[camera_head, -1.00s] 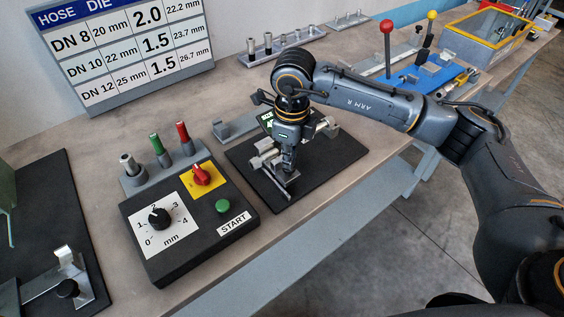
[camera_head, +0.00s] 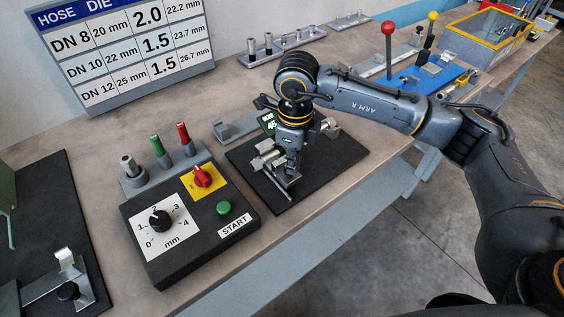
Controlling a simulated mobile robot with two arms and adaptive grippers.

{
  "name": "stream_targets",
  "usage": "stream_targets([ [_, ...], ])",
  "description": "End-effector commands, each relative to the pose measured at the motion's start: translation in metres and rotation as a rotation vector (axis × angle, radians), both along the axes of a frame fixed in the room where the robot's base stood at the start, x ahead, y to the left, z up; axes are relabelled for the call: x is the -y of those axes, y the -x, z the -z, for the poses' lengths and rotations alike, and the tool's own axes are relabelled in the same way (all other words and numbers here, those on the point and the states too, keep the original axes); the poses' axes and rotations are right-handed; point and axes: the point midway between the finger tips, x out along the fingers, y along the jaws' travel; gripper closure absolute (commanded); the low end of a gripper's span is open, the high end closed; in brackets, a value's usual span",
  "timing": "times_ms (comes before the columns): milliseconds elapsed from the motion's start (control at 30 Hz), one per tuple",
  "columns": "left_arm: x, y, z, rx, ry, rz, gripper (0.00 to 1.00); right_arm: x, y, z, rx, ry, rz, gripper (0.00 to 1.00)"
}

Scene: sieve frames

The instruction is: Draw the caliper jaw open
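The caliper (camera_head: 266,161) is a grey metal device on a black mat (camera_head: 340,160) near the front of the bench. Its thin bar and blocky jaw parts show left of my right gripper (camera_head: 289,176). More metal (camera_head: 332,127) shows on the other side of the gripper. A small dark display (camera_head: 268,123) with green digits stands behind and seems to read 45. My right gripper points down at the caliper, with its fingers low among the metal parts. The fingertips are small and partly hidden, so I cannot tell their opening or grip. My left gripper is out of view.
A black control box (camera_head: 190,222) with a dial, a red switch and a green START button stands to the left. Upright pins (camera_head: 158,146) stand behind it. A blue tray (camera_head: 420,75) with levers lies at the back right. The bench's front edge is close to the mat.

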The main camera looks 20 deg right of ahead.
Motion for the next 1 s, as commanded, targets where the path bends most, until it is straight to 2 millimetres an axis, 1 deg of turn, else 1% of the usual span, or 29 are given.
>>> stream_targets([
  [33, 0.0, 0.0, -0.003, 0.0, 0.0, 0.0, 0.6, 0.001, 0.003, -0.002, -0.014, 0.005, -0.001, 1.0],
  [633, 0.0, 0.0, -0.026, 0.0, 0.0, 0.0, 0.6, 0.0, 0.0, -0.055, 0.002, -0.001, -0.001, 1.0],
  [733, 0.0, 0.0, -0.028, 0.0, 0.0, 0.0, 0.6, 0.0, 0.0, -0.059, 0.001, 0.0, -0.001, 1.0],
  [1000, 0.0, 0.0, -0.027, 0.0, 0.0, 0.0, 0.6, 0.0, 0.0, -0.059, 0.003, 0.0, -0.001, 1.0],
])
